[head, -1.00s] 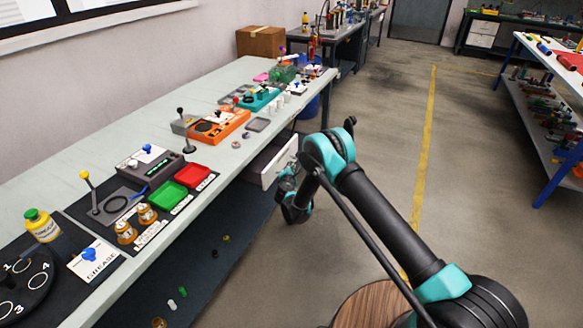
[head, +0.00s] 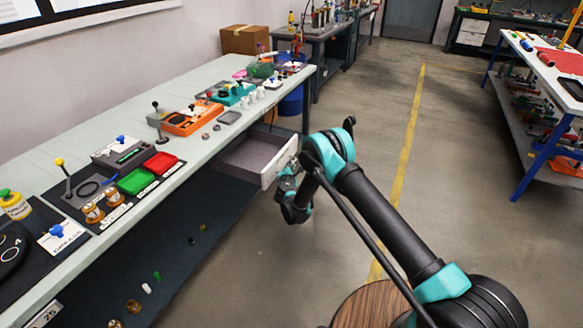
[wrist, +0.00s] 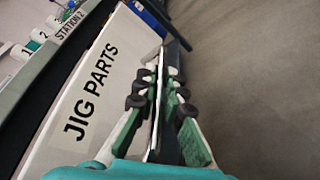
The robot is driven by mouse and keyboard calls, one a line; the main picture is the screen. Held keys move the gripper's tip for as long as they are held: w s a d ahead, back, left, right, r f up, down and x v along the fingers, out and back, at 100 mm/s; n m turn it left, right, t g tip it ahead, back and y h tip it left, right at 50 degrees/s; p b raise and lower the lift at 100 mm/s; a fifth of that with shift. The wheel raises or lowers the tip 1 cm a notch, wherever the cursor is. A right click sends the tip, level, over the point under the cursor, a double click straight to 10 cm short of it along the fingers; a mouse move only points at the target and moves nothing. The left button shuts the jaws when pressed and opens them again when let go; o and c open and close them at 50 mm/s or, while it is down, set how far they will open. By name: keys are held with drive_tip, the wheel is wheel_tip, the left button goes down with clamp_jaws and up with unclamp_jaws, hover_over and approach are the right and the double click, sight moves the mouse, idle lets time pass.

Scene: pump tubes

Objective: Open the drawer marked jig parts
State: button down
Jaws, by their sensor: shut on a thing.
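The drawer marked jig parts (head: 244,159) hangs under the long bench, pulled well out, and the part of its inside that shows looks empty. Its white front reads "JIG PARTS" in the wrist view (wrist: 92,88). My gripper (head: 287,172) is at the right side of the drawer front. In the wrist view my gripper (wrist: 165,85) has its fingers closed around a thin upright piece at the front, which looks like the drawer's handle; the fingers hide part of it.
The long bench (head: 52,148) carries a green tray (head: 137,181), a red tray (head: 160,162) and an orange device (head: 192,119). A blue bin (head: 291,101) stands beyond the drawer. The floor (head: 420,190) to the right is clear up to a shelf rack (head: 530,140).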

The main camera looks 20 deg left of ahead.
drive_tip(key=c, duration=1.6)
unclamp_jaws()
drive_tip(key=shift+s, duration=0.1)
drive_tip(key=v, duration=0.7)
drive_tip(key=shift+s, duration=0.2)
